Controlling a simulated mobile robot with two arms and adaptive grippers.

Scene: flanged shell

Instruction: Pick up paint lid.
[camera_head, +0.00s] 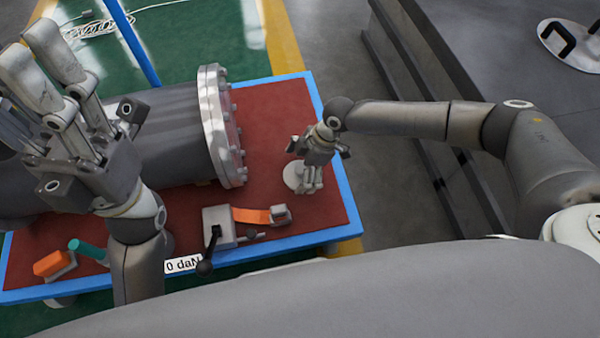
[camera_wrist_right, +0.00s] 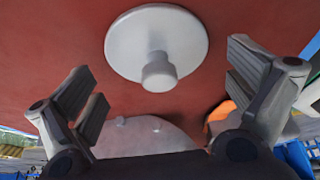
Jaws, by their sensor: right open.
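The paint lid, a pale round disc with a small knob, lies on the red top of the blue-edged table. It shows in the head view (camera_head: 291,176), partly hidden by my right gripper (camera_head: 312,186), which points down beside it. In the right wrist view the lid (camera_wrist_right: 150,32) is whole, its knob towards me. The fingers of my right gripper (camera_wrist_right: 160,75) are spread wide on either side, apart from the lid, with nothing between them. My left gripper (camera_head: 30,55) is raised at the upper left, over the grey cylinder; its finger gap is unclear.
A big grey cylinder with a bolted flange (camera_head: 222,125) lies left of the lid. A clamp device with a black lever (camera_head: 220,228) and orange strap (camera_head: 250,215) sits in front. An orange-handled tool (camera_head: 52,263) lies at the front left. Dark steps (camera_head: 430,150) stand right of the table.

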